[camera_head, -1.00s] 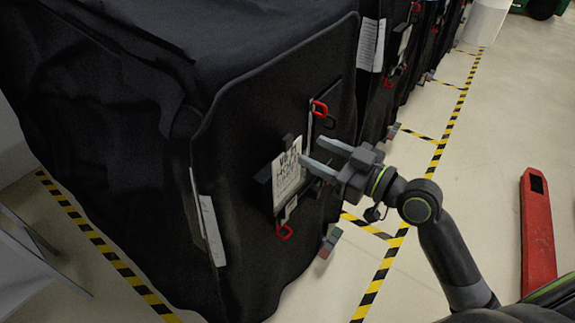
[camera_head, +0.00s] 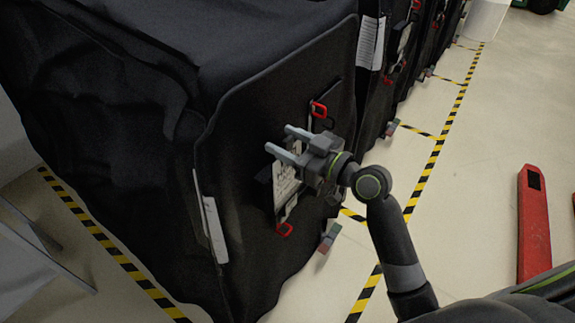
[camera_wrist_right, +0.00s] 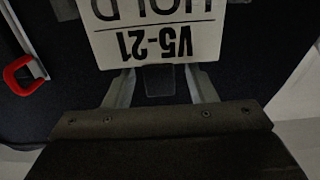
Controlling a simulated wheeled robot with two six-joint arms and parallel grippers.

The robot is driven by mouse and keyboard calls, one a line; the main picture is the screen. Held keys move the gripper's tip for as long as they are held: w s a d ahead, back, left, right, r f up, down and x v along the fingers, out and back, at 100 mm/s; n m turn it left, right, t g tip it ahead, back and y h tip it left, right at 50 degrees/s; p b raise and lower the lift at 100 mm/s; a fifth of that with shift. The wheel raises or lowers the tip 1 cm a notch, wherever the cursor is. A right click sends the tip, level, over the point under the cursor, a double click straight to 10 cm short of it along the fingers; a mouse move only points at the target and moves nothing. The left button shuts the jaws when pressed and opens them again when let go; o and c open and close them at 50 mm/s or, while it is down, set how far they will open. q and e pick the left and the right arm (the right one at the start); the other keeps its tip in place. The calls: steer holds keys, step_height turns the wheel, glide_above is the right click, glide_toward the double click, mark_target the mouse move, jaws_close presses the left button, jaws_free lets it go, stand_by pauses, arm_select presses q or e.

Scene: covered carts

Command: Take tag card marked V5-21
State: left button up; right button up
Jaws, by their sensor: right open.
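The tag card (camera_head: 283,187) is a white card on the near face of the black covered cart, partly hidden by my right gripper in the head view. In the right wrist view the card (camera_wrist_right: 158,40) appears upside down and reads V5-21, with HOLD on it. My right gripper (camera_head: 282,144) is open, its two fingers at the card's edge in the head view. In the wrist view the fingers (camera_wrist_right: 160,88) lie on either side of a small dark clip at the card's edge. Whether they touch the card I cannot tell. My left gripper is not in view.
The black covered cart (camera_head: 110,140) fills the left. Red hooks (camera_head: 318,110) sit on its face above and below the card. More covered carts stand behind. A red pallet-jack fork (camera_head: 533,225) lies on the right; the striped floor lane between is clear.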

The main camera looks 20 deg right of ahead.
jaws_close()
stand_by(0.3)
steer(key=shift+r, duration=0.1)
